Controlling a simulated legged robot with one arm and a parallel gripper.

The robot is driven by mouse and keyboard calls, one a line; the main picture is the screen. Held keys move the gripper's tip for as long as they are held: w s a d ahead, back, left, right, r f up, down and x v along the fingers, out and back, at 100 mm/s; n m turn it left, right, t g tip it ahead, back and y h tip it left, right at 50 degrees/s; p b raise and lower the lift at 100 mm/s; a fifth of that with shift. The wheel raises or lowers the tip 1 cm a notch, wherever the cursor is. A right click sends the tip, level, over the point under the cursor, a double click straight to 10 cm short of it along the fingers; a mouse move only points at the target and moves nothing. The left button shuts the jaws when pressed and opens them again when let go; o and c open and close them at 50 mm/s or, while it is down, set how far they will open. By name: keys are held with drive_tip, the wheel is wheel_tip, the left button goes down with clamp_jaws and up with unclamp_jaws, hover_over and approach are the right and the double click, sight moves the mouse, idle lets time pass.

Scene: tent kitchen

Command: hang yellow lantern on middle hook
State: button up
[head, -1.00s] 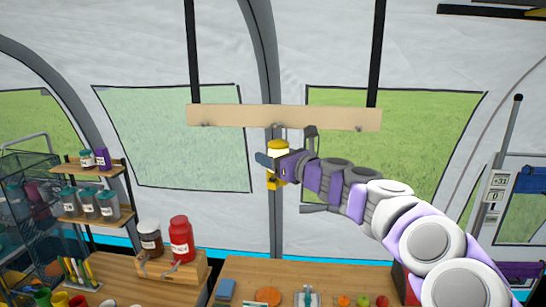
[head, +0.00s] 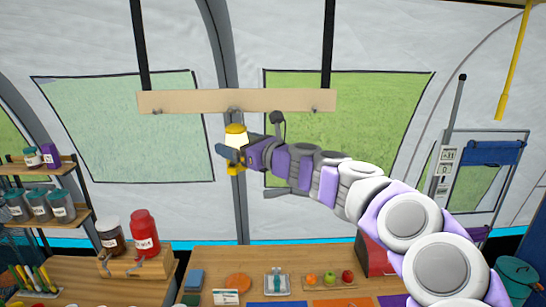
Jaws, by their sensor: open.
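The yellow lantern (head: 236,136) is upright just below the middle hook (head: 235,110) of the wooden board. Its yellow top and pale body show above my gripper, and its yellow base (head: 235,169) shows below. My gripper (head: 230,153) reaches in from the right and is open around the lantern, with a grey-blue finger across its front. The lantern's top is close under the middle hook. I cannot tell whether its handle is on the hook.
The board (head: 190,101) hangs from two black straps, with a left hook (head: 157,112) and a right hook (head: 314,110). Below stands a table (head: 255,257) with a tray of fruit (head: 330,285). A red jar (head: 144,235) stands on a wooden stand at left.

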drive_tip(key=b+v, duration=0.1)
drive_tip(key=v, duration=1.3)
drive_tip(key=s+a+f+n+g+h+b, duration=0.2)
drive_tip(key=s+a+f+n+g+b, duration=0.25)
drive_tip(key=s+f+n, duration=0.5)
drive_tip(key=s+a+f+n+g+h+b, duration=0.2)
drive_tip(key=s+a+f+n+g+b, duration=0.35)
drive_tip(key=s+f, duration=0.75)
drive_tip(key=s+d+f+n+g+h+b, duration=0.1)
drive_tip(key=s+d+f+n+h+b, duration=0.2)
drive_tip(key=s+d+f, duration=0.3)
drive_tip(key=s+d+f+n+g+h+b, duration=0.2)
drive_tip(key=s+d+f, duration=0.4)
drive_tip(key=f, duration=0.6)
drive_tip(key=s+d+f+n+g+h+b, duration=0.1)
drive_tip(key=s+d+f+n+h+b, duration=0.3)
drive_tip(key=f, duration=0.5)
drive_tip(key=s+d+n, duration=0.2)
drive_tip(key=s, duration=0.1)
drive_tip(key=shift+b, duration=0.3)
